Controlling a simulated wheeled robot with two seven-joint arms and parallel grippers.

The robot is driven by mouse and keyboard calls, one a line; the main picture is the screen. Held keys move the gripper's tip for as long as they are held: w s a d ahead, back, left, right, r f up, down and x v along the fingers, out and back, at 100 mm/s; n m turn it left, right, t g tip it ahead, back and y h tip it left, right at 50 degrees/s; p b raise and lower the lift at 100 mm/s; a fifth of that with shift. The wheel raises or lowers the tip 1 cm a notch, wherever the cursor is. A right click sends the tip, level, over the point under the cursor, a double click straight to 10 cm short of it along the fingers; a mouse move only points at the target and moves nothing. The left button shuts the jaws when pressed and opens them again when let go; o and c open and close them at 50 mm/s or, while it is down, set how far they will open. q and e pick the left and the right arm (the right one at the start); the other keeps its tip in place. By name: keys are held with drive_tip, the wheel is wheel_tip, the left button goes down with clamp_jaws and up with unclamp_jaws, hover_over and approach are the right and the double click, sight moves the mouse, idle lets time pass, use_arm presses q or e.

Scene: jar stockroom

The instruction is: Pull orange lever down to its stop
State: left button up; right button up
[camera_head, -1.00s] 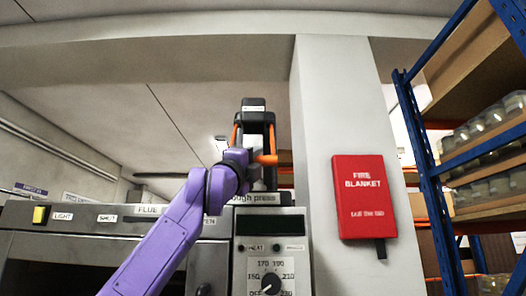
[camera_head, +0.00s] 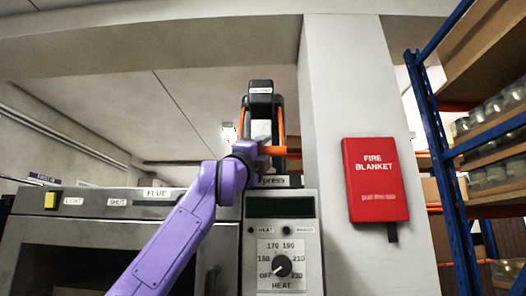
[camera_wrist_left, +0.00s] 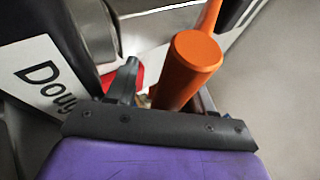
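The orange lever (camera_head: 284,150) is on the front of the dough press (camera_head: 261,86). Its crossbar points right, and orange side arms run up to the black head of the press. In the left wrist view the round orange handle end (camera_wrist_left: 196,55) is close to my left gripper (camera_wrist_left: 160,95). One dark finger shows to the left of the handle. The other finger is largely hidden, so I cannot tell whether the gripper is shut on it. In the head view my left gripper (camera_head: 250,150) is at the lever's left part. My right gripper is not in view.
The press's control panel, with a dark display (camera_head: 280,207) and heat dial (camera_head: 281,266), is below. An oven (camera_head: 110,203) with a yellow light switch is at left. A red fire blanket (camera_head: 375,180) hangs on the pillar. Blue shelving (camera_head: 445,170) with jars stands at right.

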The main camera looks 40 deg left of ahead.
use_arm(q)
drive_tip(key=b+v, duration=0.2)
drive_tip(key=v, duration=0.1)
drive_tip(key=shift+f+b, duration=0.4)
drive_tip(key=b+v, duration=0.3)
drive_tip(key=v, duration=0.4)
drive_tip(key=shift+s+r, duration=0.25)
drive_tip(key=shift+s, duration=0.05)
drive_tip(key=shift+d, duration=0.15)
